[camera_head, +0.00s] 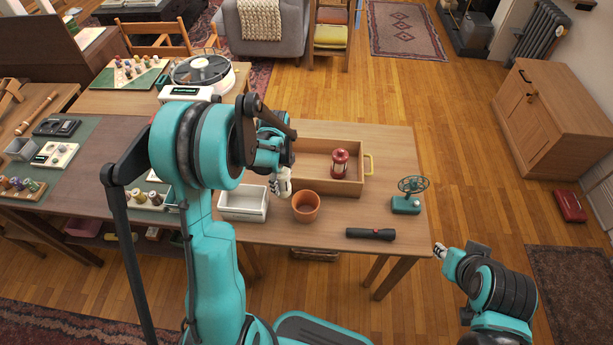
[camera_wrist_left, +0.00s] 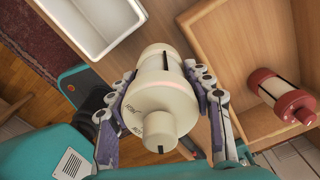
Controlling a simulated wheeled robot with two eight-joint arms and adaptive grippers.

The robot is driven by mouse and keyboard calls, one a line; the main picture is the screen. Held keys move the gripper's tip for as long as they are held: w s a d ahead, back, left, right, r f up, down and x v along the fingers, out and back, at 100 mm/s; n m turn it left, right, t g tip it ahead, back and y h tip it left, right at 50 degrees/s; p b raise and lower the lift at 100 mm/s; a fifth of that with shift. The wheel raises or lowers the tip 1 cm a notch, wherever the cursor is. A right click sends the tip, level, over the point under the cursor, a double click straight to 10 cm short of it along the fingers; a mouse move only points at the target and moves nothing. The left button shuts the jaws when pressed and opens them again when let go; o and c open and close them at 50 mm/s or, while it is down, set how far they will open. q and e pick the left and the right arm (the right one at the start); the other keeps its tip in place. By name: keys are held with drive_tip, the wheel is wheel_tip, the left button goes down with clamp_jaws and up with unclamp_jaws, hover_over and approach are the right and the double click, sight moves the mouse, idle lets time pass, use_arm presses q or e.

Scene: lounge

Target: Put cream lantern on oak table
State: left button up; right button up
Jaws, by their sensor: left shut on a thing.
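The cream lantern (camera_wrist_left: 156,95) is clamped between the two fingers of my left gripper (camera_wrist_left: 160,110) in the left wrist view. In the head view my left gripper (camera_head: 281,183) hangs over the wooden table, between the white bin and the open tray; the lantern is mostly hidden there by my arm. The light wooden table, which fits the oak table (camera_head: 397,150), spreads under the gripper. My right gripper (camera_head: 440,250) is low at the right, off the table's front right corner; its fingers are too small to judge.
On the table are a white bin (camera_head: 243,216), a terracotta pot (camera_head: 306,207), a wooden tray (camera_head: 313,184) with a red lantern (camera_head: 340,163), a black flashlight (camera_head: 370,234) and a teal fan (camera_head: 407,201). Bare wood shows between pot and flashlight and behind the tray.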

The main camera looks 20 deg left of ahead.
sight(282, 188)
use_arm(q)
wheel_tip(282, 188, down, 4)
drive_tip(key=shift+s+r+b, duration=0.1)
drive_tip(key=shift+b, duration=0.45)
drive_tip(key=shift+f+b, duration=0.85)
drive_tip(key=shift+f, duration=1.5)
drive_tip(key=shift+r, duration=0.1)
drive_tip(key=o, duration=1.1)
